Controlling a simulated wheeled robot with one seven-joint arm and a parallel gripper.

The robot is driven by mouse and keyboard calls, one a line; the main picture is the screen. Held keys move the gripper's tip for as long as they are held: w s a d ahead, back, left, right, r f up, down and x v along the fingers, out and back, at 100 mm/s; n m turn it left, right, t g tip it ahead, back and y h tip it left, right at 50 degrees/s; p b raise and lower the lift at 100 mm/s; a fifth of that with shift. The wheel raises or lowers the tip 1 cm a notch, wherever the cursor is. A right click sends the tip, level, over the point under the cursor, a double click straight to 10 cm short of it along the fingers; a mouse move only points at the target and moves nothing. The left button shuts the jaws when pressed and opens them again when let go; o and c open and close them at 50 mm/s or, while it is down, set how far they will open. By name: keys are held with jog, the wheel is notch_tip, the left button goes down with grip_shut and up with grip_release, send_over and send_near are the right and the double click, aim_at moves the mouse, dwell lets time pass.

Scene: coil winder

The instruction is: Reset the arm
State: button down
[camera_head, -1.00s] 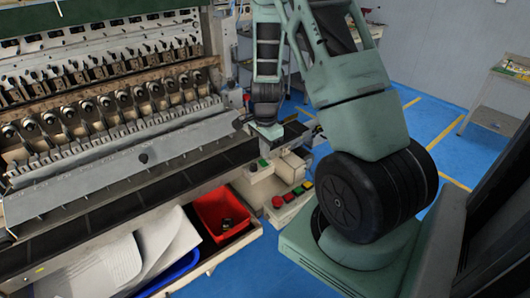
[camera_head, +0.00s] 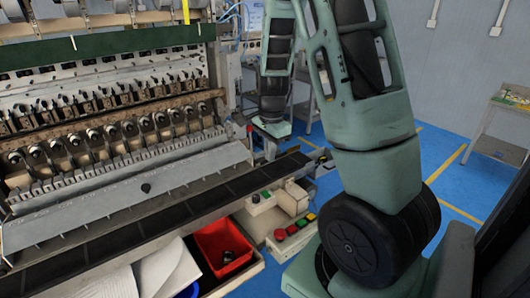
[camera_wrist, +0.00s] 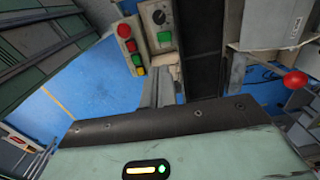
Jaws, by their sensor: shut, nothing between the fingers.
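My arm (camera_head: 375,125) rises on the right in the head view and bends over, with its wrist (camera_head: 273,105) hanging beside the right end of the winder. In the wrist view my gripper (camera_wrist: 160,85) shows as narrow grey fingers beyond the dark edge of its body. It is shut and empty. It points toward a control panel with a red button (camera_wrist: 124,31). In the head view the fingertips are small and hard to make out. I cannot tell the exact gap between them and the panel.
The coil winder (camera_head: 120,185) fills the left. A control box with coloured buttons (camera_head: 292,230) stands below my wrist. A red bin (camera_head: 222,248) sits in front of the winder. A red knob (camera_wrist: 295,79) is at right in the wrist view. Blue floor (camera_head: 450,175) is open at right.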

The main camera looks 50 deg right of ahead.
jog(key=shift+a, duration=0.1)
jog(key=a+r+n+y+b, duration=0.1)
jog(key=a+r+n+b, duration=0.1)
jog(key=a+n, duration=1.5)
jog(key=s+a+n, duration=0.5)
jog(key=s+a, duration=0.3)
jog(key=a, duration=0.2)
jog(key=s+a+r+n+b, duration=0.1)
jog(key=s+a+n, duration=0.5)
jog(key=s+a, duration=0.3)
jog(key=shift+a+n, duration=0.3)
jog(key=shift+a, duration=0.8)
